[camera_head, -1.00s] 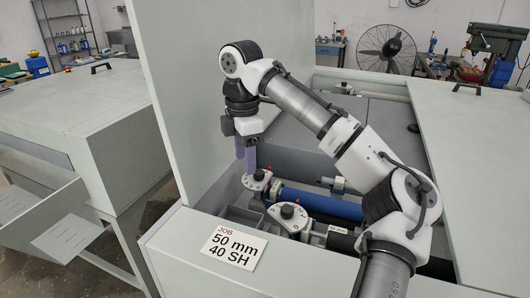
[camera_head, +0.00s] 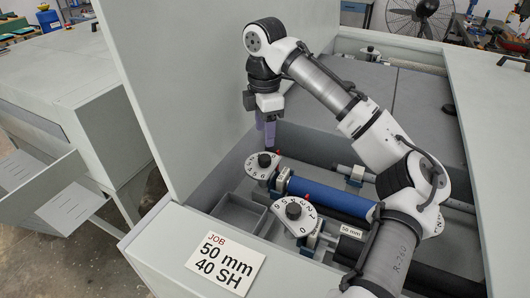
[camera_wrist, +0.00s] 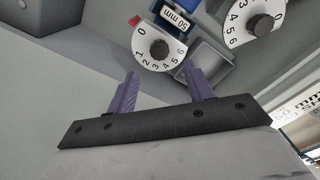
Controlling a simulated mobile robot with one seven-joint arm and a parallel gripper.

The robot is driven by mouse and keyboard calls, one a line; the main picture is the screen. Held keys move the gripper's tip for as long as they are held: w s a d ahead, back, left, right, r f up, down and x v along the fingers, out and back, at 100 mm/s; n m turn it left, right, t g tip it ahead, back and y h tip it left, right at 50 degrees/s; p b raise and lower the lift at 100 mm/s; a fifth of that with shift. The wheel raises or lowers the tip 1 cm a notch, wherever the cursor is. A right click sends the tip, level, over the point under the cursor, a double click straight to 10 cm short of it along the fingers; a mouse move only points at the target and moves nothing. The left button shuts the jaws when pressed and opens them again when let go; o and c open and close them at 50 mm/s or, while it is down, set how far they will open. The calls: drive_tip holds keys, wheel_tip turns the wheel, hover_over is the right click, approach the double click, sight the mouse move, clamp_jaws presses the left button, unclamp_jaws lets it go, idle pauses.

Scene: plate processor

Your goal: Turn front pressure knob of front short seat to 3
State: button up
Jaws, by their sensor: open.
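Two white half-round dials with black knobs stand in the open machine. The far dial's knob (camera_head: 264,160) is at the end of the blue roller; in the wrist view its knob (camera_wrist: 160,49) is near the middle, with digits 0 to 6 and a red mark beside the 0. The nearer dial's knob (camera_head: 293,211) also shows at the wrist view's upper right (camera_wrist: 261,25). I cannot tell which is the front short seat's. My gripper (camera_head: 265,146) points down above the far dial. Its purple fingers (camera_wrist: 163,83) are apart and empty, clear of both knobs.
A JOB card (camera_head: 225,251) reading "50 mm 40 SH" lies on the machine's front ledge. A tall grey panel (camera_head: 180,80) stands left of the arm. The blue roller (camera_head: 330,197) runs right from the far dial. An empty grey tray (camera_head: 240,212) lies between the dials.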

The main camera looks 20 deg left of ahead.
sight(265, 157)
wheel_tip(265, 157, down, 8)
drive_tip(key=shift+f+p, duration=0.2)
drive_tip(key=shift+p, duration=0.25)
drive_tip(key=shift+c, duration=0.4)
drive_tip(key=c, duration=0.9)
